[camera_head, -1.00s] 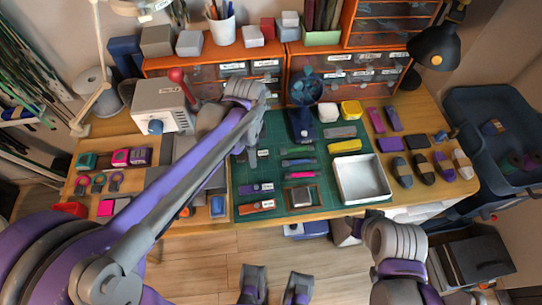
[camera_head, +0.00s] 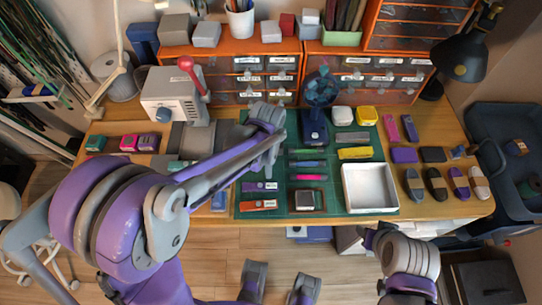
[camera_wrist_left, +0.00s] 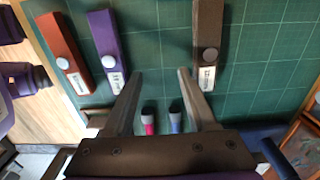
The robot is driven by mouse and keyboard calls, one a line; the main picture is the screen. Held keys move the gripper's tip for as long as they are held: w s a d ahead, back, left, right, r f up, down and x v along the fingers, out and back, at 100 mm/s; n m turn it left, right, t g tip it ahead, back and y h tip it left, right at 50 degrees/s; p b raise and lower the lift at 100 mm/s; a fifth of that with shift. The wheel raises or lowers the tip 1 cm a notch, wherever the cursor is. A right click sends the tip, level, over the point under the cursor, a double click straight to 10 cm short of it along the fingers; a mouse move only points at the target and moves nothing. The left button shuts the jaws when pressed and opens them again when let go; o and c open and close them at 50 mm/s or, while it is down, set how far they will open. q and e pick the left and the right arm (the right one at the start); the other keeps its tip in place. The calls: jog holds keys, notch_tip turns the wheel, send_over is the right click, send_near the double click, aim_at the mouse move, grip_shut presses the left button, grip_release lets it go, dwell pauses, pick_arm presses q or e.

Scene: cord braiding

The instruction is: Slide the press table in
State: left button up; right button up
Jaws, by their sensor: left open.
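The press (camera_head: 176,95) is a pale grey box with a red-knobbed lever at the back left of the bench. A grey flat block, which looks like its table (camera_head: 188,138), lies in front of it, partly hidden by my left arm. My left gripper (camera_head: 267,163) is over the left part of the green mat, right of the press. In the left wrist view its two fingers (camera_wrist_left: 160,72) are apart with nothing between them, above the mat. My right arm is at the bottom right; its fingers (camera_head: 370,238) cannot be made out clearly.
The green cutting mat (camera_head: 330,205) holds several tools and a white tray (camera_head: 371,190). An orange-handled tool (camera_wrist_left: 66,55), a purple one (camera_wrist_left: 103,40) and a brown one (camera_wrist_left: 208,40) lie near my left fingers. Drawer units (camera_head: 232,75) line the back.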

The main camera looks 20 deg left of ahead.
pick_arm(q)
jog(key=shift+w+d+r, duration=0.1)
jog(key=shift+d+r, duration=0.05)
jog(key=shift+r, duration=0.9)
jog(key=shift+w+d+r, duration=0.1)
jog(key=shift+r, duration=0.9)
